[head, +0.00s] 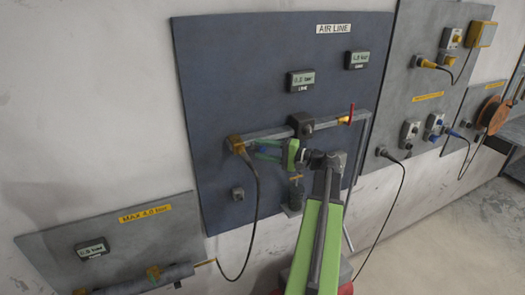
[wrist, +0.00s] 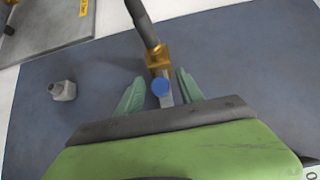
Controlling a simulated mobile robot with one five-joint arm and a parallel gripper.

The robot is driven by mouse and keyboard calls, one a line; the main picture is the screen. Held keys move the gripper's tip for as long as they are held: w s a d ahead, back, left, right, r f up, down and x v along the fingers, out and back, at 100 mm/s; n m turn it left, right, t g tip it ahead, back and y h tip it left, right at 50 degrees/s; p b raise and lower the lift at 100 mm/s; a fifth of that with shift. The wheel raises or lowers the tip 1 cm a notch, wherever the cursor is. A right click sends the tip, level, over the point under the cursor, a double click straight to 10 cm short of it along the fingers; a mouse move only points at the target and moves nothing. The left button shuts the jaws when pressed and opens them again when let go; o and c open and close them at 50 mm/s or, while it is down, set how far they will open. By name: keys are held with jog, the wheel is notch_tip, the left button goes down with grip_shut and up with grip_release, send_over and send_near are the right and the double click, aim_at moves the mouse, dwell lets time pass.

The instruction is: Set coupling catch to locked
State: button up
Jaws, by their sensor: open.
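On the dark blue AIR LINE panel, a brass coupling (head: 236,143) sits at the left end of a grey pipe, with a dark hose joined to it. It also shows in the wrist view (wrist: 158,58), with a blue round piece (wrist: 160,87) just below it that may be the catch; I cannot tell its setting. My gripper (wrist: 160,78) is open, one green finger on each side of the blue piece, with gaps visible on both sides. In the head view my gripper (head: 258,149) is just right of the coupling and hides part of it.
A red-handled valve (head: 351,114) is on the pipe's right end, and a dark block (head: 301,124) on its middle. Two gauges (head: 301,81) are above. A small grey fitting (wrist: 62,90) stands left of my fingers. The hose (head: 252,225) hangs down to a lower-left pipe.

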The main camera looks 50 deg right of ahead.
grip_shut()
dwell(1.4)
